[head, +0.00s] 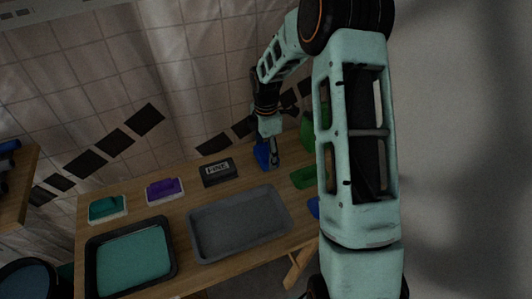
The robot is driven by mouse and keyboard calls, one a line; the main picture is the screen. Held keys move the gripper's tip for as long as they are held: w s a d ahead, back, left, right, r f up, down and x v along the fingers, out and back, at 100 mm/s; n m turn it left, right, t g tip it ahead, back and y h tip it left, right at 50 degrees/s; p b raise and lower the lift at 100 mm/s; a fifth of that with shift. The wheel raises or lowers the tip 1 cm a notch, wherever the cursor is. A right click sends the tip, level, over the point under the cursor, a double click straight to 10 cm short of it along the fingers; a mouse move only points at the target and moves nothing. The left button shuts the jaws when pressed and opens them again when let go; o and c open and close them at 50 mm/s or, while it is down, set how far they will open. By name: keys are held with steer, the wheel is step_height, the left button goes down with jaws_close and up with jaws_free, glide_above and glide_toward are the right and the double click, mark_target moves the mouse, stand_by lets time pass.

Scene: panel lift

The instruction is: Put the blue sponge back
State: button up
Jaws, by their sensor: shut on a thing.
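My gripper (272,161) reaches down over the back right part of the wooden table. It is shut on a blue thing (262,154) that shows at the left side of its fingers. This may be the blue sponge, but the fingers hide part of it and its shape is unclear. Another blue thing (313,207) lies at the table's right side, mostly hidden behind my arm. I cannot tell from this view which of the two is the sponge.
On the wooden table (190,212) are a teal block (107,207), a purple block (164,189) and a black labelled box (218,171). In front are a black tray (173,265) with a teal inside and a grey tray (240,223). Green things (303,178) lie near my arm.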

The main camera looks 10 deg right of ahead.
mark_target(266, 152)
steer(key=o, duration=1.2)
steer(key=shift+c, duration=0.2)
steer(key=shift+r, duration=0.15)
step_height(266, 152, up, 12)
steer(key=p, duration=0.1)
